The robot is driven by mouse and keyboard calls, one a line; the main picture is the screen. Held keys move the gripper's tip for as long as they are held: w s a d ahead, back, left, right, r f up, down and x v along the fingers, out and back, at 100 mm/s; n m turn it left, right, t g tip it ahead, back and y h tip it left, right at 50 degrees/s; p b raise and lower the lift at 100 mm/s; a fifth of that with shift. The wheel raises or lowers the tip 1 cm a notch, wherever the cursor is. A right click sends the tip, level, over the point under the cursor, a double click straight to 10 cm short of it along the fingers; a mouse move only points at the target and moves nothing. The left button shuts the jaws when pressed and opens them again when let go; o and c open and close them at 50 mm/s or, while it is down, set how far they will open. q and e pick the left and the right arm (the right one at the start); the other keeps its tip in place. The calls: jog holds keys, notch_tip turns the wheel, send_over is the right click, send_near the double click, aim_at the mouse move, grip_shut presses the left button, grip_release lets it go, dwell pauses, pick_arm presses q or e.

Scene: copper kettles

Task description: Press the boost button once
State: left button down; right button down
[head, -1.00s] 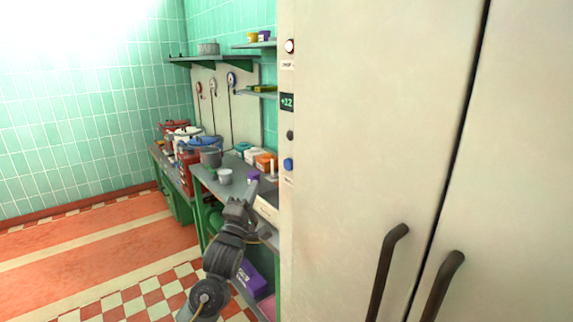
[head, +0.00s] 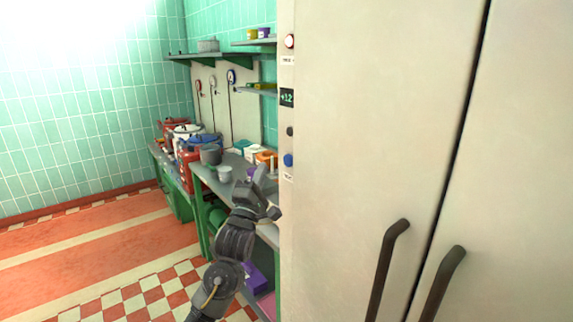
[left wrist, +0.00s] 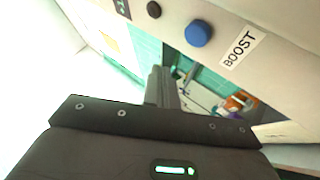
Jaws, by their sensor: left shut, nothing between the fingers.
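The boost button is a round blue button (head: 288,160) on the narrow left side panel of a tall cream cabinet (head: 360,130). In the left wrist view the blue button (left wrist: 198,34) shows beside a white label reading BOOST (left wrist: 238,47). My left gripper (head: 261,172) is shut and empty. In the head view its tip is a little to the left of and below the button, apart from it in the picture. In the left wrist view the shut fingers (left wrist: 161,80) point toward the panel, left of and below the button. My right gripper is not in view.
Above the button are a dark knob (head: 289,131), a display reading +12 (head: 287,98) and a red-ringed white button (head: 290,41). A workbench (head: 205,178) with pots and boxes stands behind my left arm. Two dark handles (head: 385,270) stick out from the cabinet doors.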

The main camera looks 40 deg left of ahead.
aim_at(284, 157)
pick_arm(q)
jog(key=shift+w+d, duration=0.25)
jog(key=shift+w, duration=0.55)
jog(key=shift+w+d, duration=0.25)
jog(key=shift+w, duration=0.5)
jog(key=shift+w+d, duration=0.25)
jog(key=shift+w, duration=0.55)
jog(key=shift+w, duration=0.15)
jog(key=shift+w+d, duration=0.1)
jog(key=shift+w, duration=0.15)
jog(key=shift+w+d+b, duration=0.1)
jog(key=shift+w+b, duration=0.2)
jog(key=shift+w, duration=0.1)
dwell(0.8)
jog(key=shift+s, duration=0.15)
dwell(0.3)
jog(key=shift+s+a+p, duration=0.2)
jog(key=shift+s+p, duration=0.1)
jog(key=shift+s, duration=0.35)
jog(key=shift+s, duration=0.1)
jog(key=shift+s+a+p, duration=0.25)
jog(key=shift+s, duration=0.5)
jog(key=shift+s+a+p, duration=0.2)
jog(key=shift+s+a, duration=0.05)
jog(key=shift+s, duration=0.55)
jog(key=shift+s+a+p, duration=0.25)
jog(key=shift+s, duration=0.5)
